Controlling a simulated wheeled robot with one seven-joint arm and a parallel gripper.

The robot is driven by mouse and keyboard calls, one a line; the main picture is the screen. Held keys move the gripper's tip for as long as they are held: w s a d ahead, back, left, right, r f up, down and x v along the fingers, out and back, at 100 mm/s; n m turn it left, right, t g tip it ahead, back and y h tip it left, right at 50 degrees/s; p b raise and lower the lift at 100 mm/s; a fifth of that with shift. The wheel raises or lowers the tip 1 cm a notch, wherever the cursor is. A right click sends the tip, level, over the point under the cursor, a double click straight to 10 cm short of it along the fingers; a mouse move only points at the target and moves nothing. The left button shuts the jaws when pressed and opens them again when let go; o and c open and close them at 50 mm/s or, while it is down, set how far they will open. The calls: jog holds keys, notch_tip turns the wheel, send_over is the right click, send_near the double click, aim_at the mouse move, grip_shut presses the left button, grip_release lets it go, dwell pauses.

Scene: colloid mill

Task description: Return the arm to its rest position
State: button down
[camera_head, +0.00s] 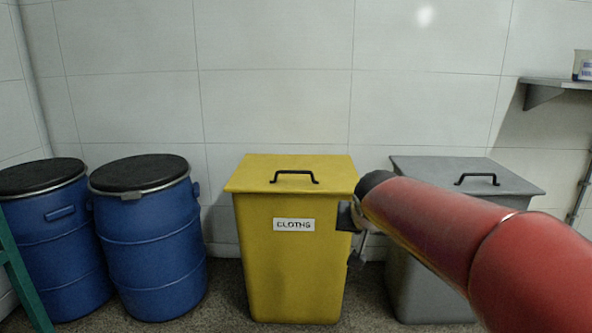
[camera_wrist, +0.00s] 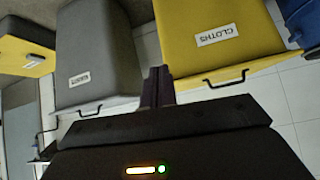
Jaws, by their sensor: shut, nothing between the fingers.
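My red arm (camera_head: 440,225) reaches in from the lower right in the head view, in front of the grey bin. My gripper (camera_wrist: 157,75) is shut and empty in the wrist view, its two dark fingers together. In that view the fingertips lie across the gap between the grey bin and the yellow bin. In the head view the gripper is mostly hidden behind the arm's end, with dark parts showing at the yellow bin's right edge. I cannot tell whether it touches the bin.
A yellow bin (camera_head: 290,260) labelled CLOTHS has its lid shut. A grey lidded bin (camera_head: 430,295) stands right of it, partly hidden by my arm. Blue drums (camera_head: 155,250) stand at the left. A wall shelf (camera_head: 550,84) holds a container. A yellow-and-black object (camera_wrist: 25,52) is at the wrist view's left.

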jog(key=s+d+f+n+g+y, duration=0.15)
jog(key=s+f, duration=0.25)
jog(key=s, duration=0.9)
jog(key=s+d+f+g+h, duration=0.15)
jog(key=s+f, duration=0.35)
jog(key=s, duration=0.9)
notch_tip(320, 180, up, 13)
jog(key=a+y+p, duration=0.1)
jog(key=p, duration=1.2)
jog(key=shift+s+r+p, duration=0.2)
jog(key=shift+p, duration=0.1)
jog(key=c, duration=2.1)
grip_release()
